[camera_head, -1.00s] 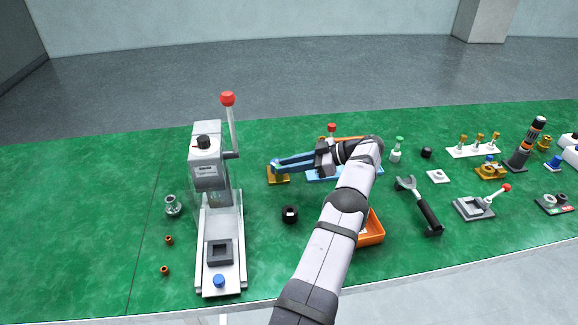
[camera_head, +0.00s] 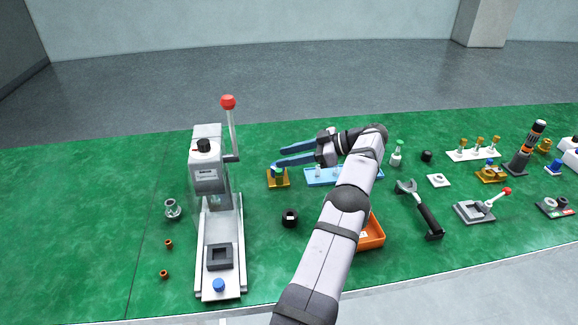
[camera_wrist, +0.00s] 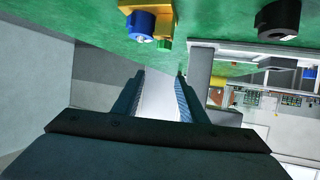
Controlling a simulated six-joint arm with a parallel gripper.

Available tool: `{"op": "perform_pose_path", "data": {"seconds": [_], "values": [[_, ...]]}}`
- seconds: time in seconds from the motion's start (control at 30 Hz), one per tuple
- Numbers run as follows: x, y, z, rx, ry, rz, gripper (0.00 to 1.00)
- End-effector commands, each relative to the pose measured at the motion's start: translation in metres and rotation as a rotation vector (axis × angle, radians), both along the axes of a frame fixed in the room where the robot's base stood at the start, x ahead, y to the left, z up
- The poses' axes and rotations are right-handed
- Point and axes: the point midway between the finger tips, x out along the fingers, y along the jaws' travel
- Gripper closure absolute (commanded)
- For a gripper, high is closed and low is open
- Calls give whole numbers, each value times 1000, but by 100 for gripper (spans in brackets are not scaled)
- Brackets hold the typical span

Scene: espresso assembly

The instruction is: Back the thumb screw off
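A small yellow block (camera_head: 278,183) stands on the green mat behind and right of the press. In the wrist view, a blue knob (camera_wrist: 141,25) sits on this yellow block (camera_wrist: 164,14); I take it to be the thumb screw. In the head view the knob is largely covered by the lower finger's tip. My gripper (camera_head: 279,158) has two long blue fingers, spread apart with nothing between them. The wrist view also shows the open, empty gap between the fingertips (camera_wrist: 160,76). The knob lies outside that gap, near the picture's top.
The lever press (camera_head: 206,165) stands to the left, its red-ended lever upright. A black ring (camera_head: 290,218) lies in front of the yellow block. A blue tray (camera_head: 325,178) and an orange bin (camera_head: 372,232) are near my arm. Several tools and parts stand further right.

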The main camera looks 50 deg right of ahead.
Motion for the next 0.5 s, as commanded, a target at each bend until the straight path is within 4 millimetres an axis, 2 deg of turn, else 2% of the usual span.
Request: {"op": "perform_pose_path", "data": {"seconds": [0.03, 0.2, 0.5], "values": [[0, 0, 10, -4, -2, 1, 61], [0, 0, 36, -3, -1, 0, 61], [0, 0, 52, 0, 0, 1, 61]]}}
